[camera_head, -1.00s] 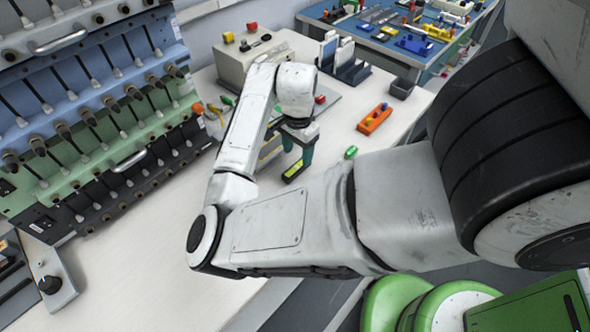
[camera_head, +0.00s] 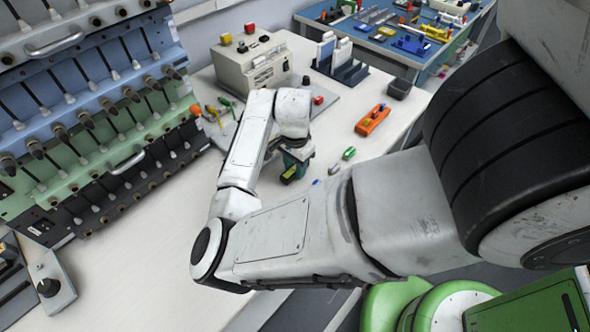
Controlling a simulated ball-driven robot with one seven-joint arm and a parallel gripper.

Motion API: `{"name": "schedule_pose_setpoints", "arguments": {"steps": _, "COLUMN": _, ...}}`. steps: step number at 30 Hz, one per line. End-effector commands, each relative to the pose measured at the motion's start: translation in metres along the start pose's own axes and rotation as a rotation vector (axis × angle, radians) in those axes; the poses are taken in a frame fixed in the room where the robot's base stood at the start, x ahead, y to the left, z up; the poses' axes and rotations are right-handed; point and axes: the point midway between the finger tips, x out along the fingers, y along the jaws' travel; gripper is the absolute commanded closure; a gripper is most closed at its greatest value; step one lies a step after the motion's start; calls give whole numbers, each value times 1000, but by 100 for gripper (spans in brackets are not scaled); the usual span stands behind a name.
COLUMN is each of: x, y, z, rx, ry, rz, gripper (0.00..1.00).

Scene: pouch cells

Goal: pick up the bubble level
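What looks like the bubble level, a small yellow-green and dark bar (camera_head: 289,174), lies on the white bench below the end of my arm. Only its near end shows. My gripper (camera_head: 297,160), with teal fingers, is low over it and covers its far part. The fingers seem to be right at the bar, but the wrist and the small size hide whether they are closed on it or whether they touch.
An orange block (camera_head: 372,120) lies to the right. A small green item (camera_head: 349,154) and a blue one (camera_head: 316,182) lie nearby. A beige machine (camera_head: 258,60) stands behind and a cell rack (camera_head: 100,120) on the left.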

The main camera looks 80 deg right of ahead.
Motion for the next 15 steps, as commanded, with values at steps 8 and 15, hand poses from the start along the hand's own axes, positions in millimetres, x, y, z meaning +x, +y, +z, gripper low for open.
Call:
{"name": "schedule_pose_setpoints", "arguments": {"steps": 8, "x": 0, "y": 0, "z": 0, "rx": 0, "ry": 0, "rz": 0, "gripper": 91}}
{"name": "schedule_pose_setpoints", "arguments": {"steps": 15, "x": 0, "y": 0, "z": 0, "rx": 0, "ry": 0, "rz": 0, "gripper": 100}}
